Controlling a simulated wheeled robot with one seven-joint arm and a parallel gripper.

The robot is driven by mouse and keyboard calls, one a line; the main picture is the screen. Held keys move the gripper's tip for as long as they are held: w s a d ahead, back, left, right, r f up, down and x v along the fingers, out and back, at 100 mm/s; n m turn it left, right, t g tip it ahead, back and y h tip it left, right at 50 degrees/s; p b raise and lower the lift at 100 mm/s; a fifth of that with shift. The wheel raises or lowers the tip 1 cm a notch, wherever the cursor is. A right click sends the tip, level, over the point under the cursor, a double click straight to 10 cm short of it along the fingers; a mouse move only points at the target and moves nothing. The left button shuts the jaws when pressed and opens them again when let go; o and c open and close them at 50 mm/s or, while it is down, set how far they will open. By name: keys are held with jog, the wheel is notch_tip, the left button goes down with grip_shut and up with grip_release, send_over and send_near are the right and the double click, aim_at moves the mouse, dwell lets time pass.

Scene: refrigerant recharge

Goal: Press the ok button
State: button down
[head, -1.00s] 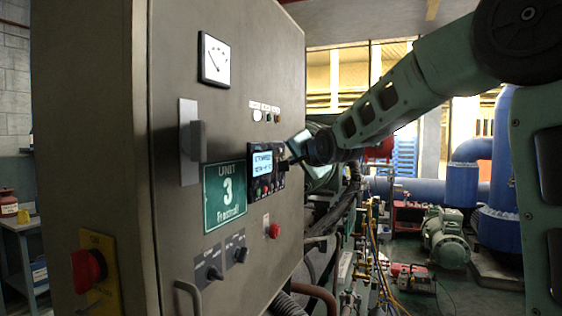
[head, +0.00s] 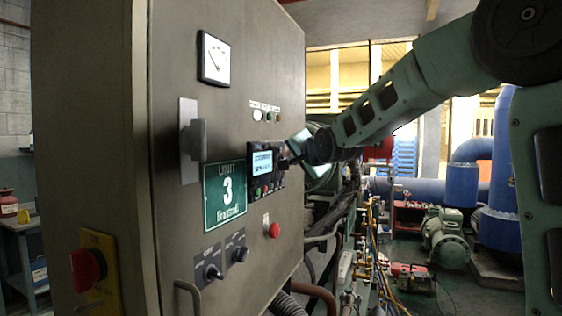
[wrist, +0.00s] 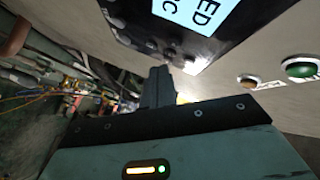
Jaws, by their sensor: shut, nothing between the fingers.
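The controller (head: 265,168) is a black unit with a lit blue-white display (head: 262,162) on the grey cabinet door. A row of small buttons lies under the display; their labels are too small to read, so I cannot tell which is ok. In the wrist view, dark round buttons (wrist: 168,53) sit beside the tilted display (wrist: 200,14). My gripper (head: 287,162) is shut and empty at the controller's right side. In the wrist view its closed fingers (wrist: 158,78) point up toward the button row. I cannot tell whether they touch the panel.
The cabinet door (head: 225,110) also carries a gauge (head: 214,58), small lamps (head: 267,116), a grey handle (head: 194,139), a green Unit 3 plate (head: 225,195), two black knobs (head: 226,262) and a red button (head: 274,230). Pipes and hoses run right of the cabinet.

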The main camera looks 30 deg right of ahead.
jog(key=shift+w+a+b, duration=0.45)
jog(key=shift+w+b, duration=0.1)
jog(key=shift+b, duration=0.5)
dwell(0.5)
jog(key=shift+s+d, duration=0.45)
jog(key=shift+s, duration=0.15)
jog(key=shift+p, duration=0.35)
jog(key=s+d+p, duration=0.1)
jog(key=s+p, duration=0.1)
jog(key=p, duration=0.1)
jog(key=s+d+p, duration=0.2)
jog(key=p, duration=0.2)
dwell(0.4)
dwell(0.6)
